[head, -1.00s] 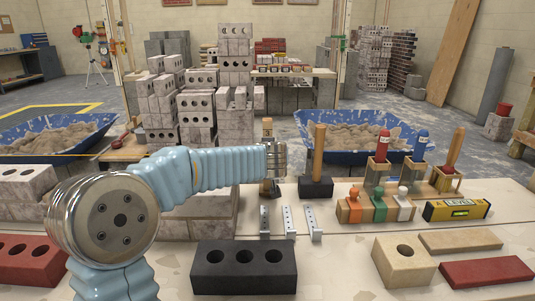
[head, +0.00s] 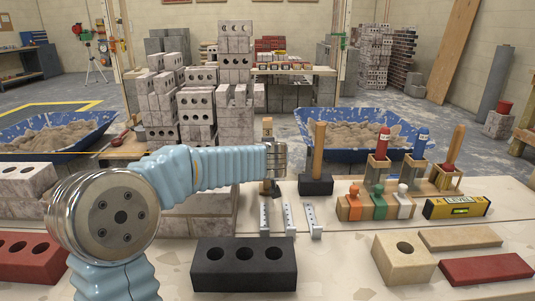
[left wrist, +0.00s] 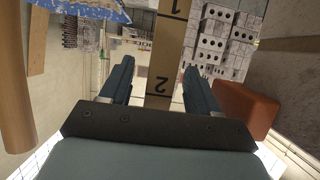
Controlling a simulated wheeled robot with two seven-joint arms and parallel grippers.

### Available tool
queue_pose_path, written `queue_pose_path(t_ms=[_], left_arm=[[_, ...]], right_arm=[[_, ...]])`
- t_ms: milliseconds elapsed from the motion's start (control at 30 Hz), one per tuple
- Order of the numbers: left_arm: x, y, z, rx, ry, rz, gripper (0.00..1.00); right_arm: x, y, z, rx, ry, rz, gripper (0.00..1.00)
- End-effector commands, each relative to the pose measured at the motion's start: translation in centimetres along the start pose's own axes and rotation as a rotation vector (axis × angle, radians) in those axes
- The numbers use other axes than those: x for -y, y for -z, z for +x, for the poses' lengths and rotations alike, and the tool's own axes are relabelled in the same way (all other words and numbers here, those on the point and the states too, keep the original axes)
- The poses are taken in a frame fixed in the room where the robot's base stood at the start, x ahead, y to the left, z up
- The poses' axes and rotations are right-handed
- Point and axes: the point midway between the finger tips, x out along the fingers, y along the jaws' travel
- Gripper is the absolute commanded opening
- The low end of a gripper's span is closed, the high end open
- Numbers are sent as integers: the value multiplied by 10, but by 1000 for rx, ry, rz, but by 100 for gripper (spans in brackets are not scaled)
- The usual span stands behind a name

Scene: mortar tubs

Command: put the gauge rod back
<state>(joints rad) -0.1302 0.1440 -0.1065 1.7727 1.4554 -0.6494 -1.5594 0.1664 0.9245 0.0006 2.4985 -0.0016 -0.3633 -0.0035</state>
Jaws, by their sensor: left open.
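The gauge rod is a flat wooden stick with black numbers and marks. In the left wrist view the rod (left wrist: 163,85) runs between the two fingers of my left gripper (left wrist: 159,60), which is open with gaps beside the rod. In the head view the top of the rod (head: 267,126) shows upright behind the metal end of my left arm (head: 276,158), which hides its middle. Its lower end shows just below, near a small dark piece at the bench's back edge; how it is supported is unclear. My right gripper is not in view.
A mallet (head: 316,186) stands close to the right of the rod, handle up. Several metal brackets (head: 288,219) lie in front. A black three-hole brick (head: 244,280) is nearer. A yellow level (head: 456,208) and a wooden rack (head: 378,214) are right. Blue tubs (head: 412,151) stand behind.

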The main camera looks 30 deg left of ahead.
Motion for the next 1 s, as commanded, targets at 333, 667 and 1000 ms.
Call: queue_pose_path(t_ms=[333, 667, 1000], left_arm=[[0, 4, -64, -2, -4, -1, 61], [0, 2, -128, -3, -3, 0, 61], [0, 0, -137, -1, -1, 0, 61]], right_arm=[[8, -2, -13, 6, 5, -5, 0], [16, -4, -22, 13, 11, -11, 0], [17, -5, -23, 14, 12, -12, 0]])
